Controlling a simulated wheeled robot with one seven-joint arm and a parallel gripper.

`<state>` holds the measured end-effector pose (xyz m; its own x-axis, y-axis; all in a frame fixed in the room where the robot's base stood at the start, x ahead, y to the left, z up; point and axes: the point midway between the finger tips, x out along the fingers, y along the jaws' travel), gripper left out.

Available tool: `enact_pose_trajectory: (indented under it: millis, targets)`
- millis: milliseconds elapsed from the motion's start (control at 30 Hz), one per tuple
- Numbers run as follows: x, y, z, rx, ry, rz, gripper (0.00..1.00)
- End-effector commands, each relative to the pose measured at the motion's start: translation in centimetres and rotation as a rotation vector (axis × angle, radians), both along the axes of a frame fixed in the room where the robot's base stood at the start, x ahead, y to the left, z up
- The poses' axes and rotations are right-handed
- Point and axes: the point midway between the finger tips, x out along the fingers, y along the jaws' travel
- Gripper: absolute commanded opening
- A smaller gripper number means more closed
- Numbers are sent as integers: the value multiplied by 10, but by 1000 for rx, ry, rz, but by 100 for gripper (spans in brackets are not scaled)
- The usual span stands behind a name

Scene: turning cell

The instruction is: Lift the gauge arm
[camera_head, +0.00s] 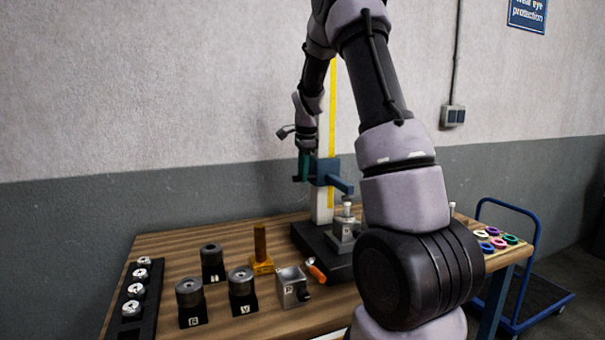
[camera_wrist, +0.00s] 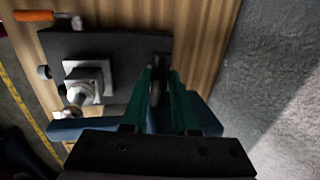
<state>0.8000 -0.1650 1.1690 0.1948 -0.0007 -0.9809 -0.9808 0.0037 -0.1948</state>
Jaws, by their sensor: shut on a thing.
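The gauge arm (camera_head: 342,184) is a blue bar on a blue slide block, at mid-height on a white column with a yellow scale (camera_head: 332,110). My gripper (camera_head: 303,167), with teal fingers, is at the block's left side, shut on the gauge arm. In the wrist view the fingers of my gripper (camera_wrist: 161,75) point down past the blue gauge arm (camera_wrist: 205,116).
The wooden table (camera_head: 215,240) also holds dark cylinders on labelled stands (camera_head: 242,290), a yellow post (camera_head: 260,245), a grey box (camera_head: 292,285), an orange-handled tool (camera_head: 316,270) and a black rack (camera_head: 135,290). Coloured rings (camera_head: 498,243) lie at right. A blue trolley (camera_head: 535,300) stands beyond.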

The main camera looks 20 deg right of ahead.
Motion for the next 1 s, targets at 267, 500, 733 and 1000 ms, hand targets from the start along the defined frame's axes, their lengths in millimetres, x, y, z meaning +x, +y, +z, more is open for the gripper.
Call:
enact_pose_trajectory:
  millis: [267,500,733,1000]
  targets:
    - [1,0,13,0,-3,1,0]
    - [1,0,66,0,-8,0,0]
    - [2,0,147,-1,-11,0,0]
    - [1,0,242,-1,-11,0,0]
